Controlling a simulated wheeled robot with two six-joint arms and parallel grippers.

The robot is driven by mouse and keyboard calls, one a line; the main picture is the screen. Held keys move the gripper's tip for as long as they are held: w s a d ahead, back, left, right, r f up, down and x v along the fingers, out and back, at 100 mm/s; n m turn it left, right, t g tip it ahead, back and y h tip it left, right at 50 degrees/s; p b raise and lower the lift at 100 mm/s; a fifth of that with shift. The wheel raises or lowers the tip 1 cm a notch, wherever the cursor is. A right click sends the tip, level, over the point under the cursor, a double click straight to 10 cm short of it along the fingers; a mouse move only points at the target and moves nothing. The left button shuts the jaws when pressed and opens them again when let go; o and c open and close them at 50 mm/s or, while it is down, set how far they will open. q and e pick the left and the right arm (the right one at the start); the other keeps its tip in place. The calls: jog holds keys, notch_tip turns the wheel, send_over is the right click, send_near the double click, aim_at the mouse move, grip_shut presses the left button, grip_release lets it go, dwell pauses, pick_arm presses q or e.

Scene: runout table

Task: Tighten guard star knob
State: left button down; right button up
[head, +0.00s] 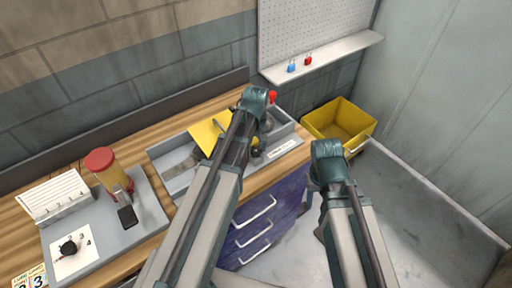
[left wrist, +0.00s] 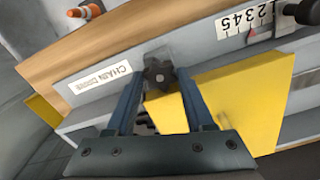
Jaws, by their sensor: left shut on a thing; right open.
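The dark star knob (left wrist: 160,74) sits on a grey face beside the yellow guard (left wrist: 225,95) in the left wrist view. My left gripper (left wrist: 158,82) has its two fingers either side of the knob and is shut on it. In the head view the yellow guard (head: 205,136) lies over the grey tray-like frame; my left arm and wrist (head: 257,100) cover the knob there. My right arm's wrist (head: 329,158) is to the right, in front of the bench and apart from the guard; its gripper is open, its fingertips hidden.
A printed label (left wrist: 101,78) and a number scale (left wrist: 245,22) are near the knob. A yellow bin (head: 342,122) is beyond the bench's right end. Two small padlocks are on the shelf.

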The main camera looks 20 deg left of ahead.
aim_at(256, 150)
pick_arm(q)
jog(key=shift+c, duration=1.4)
grip_release()
jog(key=shift+r, duration=0.1)
notch_tip(256, 150, up, 14)
jog(key=p, duration=1.3)
jog(key=shift+f+p, duration=0.2)
jog(key=shift+p, duration=0.2)
